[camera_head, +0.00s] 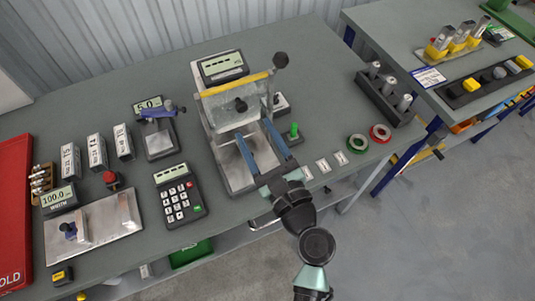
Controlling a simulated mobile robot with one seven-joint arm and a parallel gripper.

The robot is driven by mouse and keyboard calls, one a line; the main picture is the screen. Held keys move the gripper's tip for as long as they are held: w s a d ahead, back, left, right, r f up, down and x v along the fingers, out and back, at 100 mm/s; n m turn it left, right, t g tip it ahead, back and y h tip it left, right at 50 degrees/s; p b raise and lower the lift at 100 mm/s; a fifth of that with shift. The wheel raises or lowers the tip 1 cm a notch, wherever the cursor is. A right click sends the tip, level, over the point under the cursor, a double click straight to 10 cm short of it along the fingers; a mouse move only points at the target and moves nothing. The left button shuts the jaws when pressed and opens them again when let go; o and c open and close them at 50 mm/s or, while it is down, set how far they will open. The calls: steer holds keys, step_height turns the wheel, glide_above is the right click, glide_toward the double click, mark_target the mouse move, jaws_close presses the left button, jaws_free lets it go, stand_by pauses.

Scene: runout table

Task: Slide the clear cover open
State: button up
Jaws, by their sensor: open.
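The clear cover (219,112) is an upright see-through panel with a yellow bar along its top edge and a black knob (240,105) on its front. It stands across a grey metal machine (240,175) on the table, in front of a small display. My gripper (252,128) reaches in from the front over the machine's bed. Its two blue fingers are spread apart with nothing between them. The fingertips are close to the cover, just below the knob in the picture. Whether they touch the cover cannot be told.
A black ball-ended lever (280,61) stands at the machine's back right. A green knob (294,130) is to its right. A keypad (178,196) and a blue-handled gauge (158,130) stand left. Green and red tape rolls (358,143) lie right. The table (325,110) has bare room right of the machine.

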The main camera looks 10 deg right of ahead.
steer(key=b+v, duration=0.1)
steer(key=v, duration=0.4)
stand_by(0.4)
